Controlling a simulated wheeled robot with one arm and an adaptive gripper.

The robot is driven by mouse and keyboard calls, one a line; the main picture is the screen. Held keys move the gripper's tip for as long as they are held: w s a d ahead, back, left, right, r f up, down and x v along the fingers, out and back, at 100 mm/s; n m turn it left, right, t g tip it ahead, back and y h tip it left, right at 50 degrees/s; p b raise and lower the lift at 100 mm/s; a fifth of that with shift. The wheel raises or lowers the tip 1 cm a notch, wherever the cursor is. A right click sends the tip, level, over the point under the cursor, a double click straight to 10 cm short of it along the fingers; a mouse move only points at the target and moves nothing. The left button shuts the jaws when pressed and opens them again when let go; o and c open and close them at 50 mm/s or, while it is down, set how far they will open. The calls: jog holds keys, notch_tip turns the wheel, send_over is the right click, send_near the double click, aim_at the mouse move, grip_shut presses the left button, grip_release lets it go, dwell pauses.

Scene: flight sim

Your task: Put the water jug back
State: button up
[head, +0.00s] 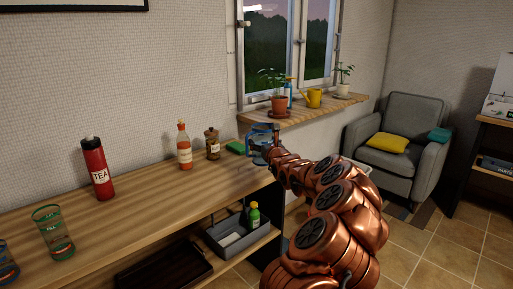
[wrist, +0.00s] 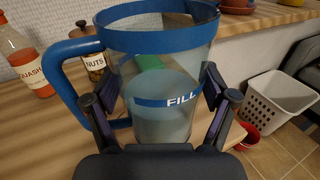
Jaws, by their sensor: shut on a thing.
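The water jug (wrist: 160,42) is clear with a blue rim, a blue handle on its left and a blue band marked FILL. It looks upright, and I cannot tell how much water is in it. My gripper (wrist: 163,95) is shut on the jug's sides, one finger on each side. In the head view the jug (head: 262,133) shows small at the far right end of the wooden counter (head: 120,215), partly hidden by my arm. I cannot tell whether its base touches the counter.
A squash bottle (head: 184,146), a nuts jar (head: 212,143) and a green sponge (head: 236,148) stand near the jug. A red tea flask (head: 95,168) and a FILL glass (head: 53,232) are further left. The window sill (head: 330,106) holds plants and a yellow watering can (head: 313,98).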

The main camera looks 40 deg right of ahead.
jog(key=shift+w+d+f, duration=0.2)
jog(key=shift+w+f, duration=0.5)
jog(key=shift+w, duration=0.1)
jog(key=shift+w+d+f, duration=0.25)
jog(key=shift+w+f, duration=0.4)
jog(key=shift+w, duration=0.2)
jog(key=shift+w+d+f, duration=0.2)
jog(key=shift+w+f, duration=0.5)
jog(key=shift+w, duration=0.1)
jog(key=o, duration=1.5)
jog(key=shift+f, duration=0.1)
jog(key=shift+o, duration=0.2)
jog(key=shift+s+a, duration=0.2)
jog(key=shift+s, duration=0.5)
jog(key=v, duration=1)
jog(key=shift+s+a, duration=0.2)
jog(key=shift+a, duration=0.1)
